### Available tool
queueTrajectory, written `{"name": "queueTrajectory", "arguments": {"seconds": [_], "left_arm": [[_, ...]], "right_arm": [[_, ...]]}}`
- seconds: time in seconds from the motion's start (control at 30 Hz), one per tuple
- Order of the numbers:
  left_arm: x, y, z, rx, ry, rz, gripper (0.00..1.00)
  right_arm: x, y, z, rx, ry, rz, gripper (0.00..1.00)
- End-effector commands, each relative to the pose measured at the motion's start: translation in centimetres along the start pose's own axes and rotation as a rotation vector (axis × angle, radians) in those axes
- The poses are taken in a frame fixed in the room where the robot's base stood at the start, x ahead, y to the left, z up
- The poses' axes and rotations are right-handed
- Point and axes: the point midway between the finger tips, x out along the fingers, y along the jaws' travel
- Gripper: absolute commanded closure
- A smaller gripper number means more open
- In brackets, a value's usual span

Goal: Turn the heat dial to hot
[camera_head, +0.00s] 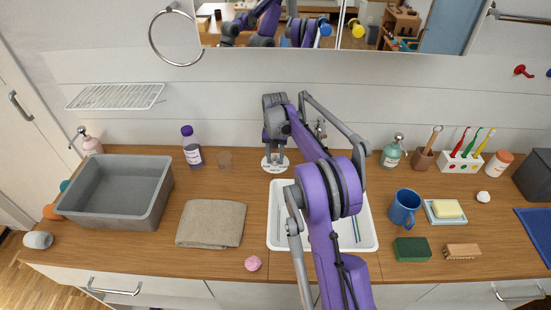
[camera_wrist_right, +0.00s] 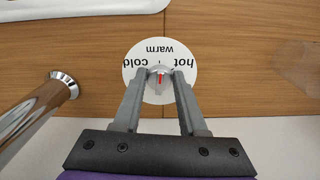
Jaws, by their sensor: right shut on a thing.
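The heat dial is a white disc (camera_wrist_right: 160,48) with hot, warm and cold printed on it, upside down in the wrist view. Its small grey knob (camera_wrist_right: 159,71) carries a red mark, which runs nearly straight up and down the picture, roughly in line with the warm label. My right gripper (camera_wrist_right: 159,79) is shut on the knob, one finger at each side. In the head view the disc (camera_head: 270,165) lies behind the sink, partly hidden by my right gripper (camera_head: 275,150). My left gripper is not in view.
The white sink (camera_head: 371,244) lies under my right arm. The chrome tap (camera_wrist_right: 45,110) stands close beside the gripper. A clear cup (camera_head: 224,161) and purple-capped bottle (camera_head: 192,150) stand left of the dial; a green soap bottle (camera_head: 391,155) and blue mug (camera_head: 403,209) stand to the right.

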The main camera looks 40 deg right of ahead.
Motion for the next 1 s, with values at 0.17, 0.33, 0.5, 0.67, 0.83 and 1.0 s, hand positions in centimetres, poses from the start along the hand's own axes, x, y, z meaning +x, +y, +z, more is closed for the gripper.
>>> {"name": "queueTrajectory", "arguments": {"seconds": [0.17, 0.33, 0.5, 0.67, 0.83, 1.0], "left_arm": [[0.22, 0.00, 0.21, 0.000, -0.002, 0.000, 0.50], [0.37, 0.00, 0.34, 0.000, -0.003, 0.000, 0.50], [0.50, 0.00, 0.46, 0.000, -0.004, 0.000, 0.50], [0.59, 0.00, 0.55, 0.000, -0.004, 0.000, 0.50], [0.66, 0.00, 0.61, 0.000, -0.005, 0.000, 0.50], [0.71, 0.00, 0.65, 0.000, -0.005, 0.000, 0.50]], "right_arm": [[0.01, -0.08, -0.01, 0.166, 0.000, 0.000, 1.00], [0.01, -0.18, -0.03, 0.327, 0.000, 0.000, 1.00], [-0.01, -0.28, -0.08, 0.488, 0.000, 0.000, 1.00], [-0.02, -0.36, -0.13, 0.632, 0.000, 0.000, 1.00], [-0.02, -0.43, -0.19, 0.763, 0.000, 0.000, 1.00], [-0.01, -0.47, -0.23, 0.864, 0.000, 0.000, 1.00]]}}
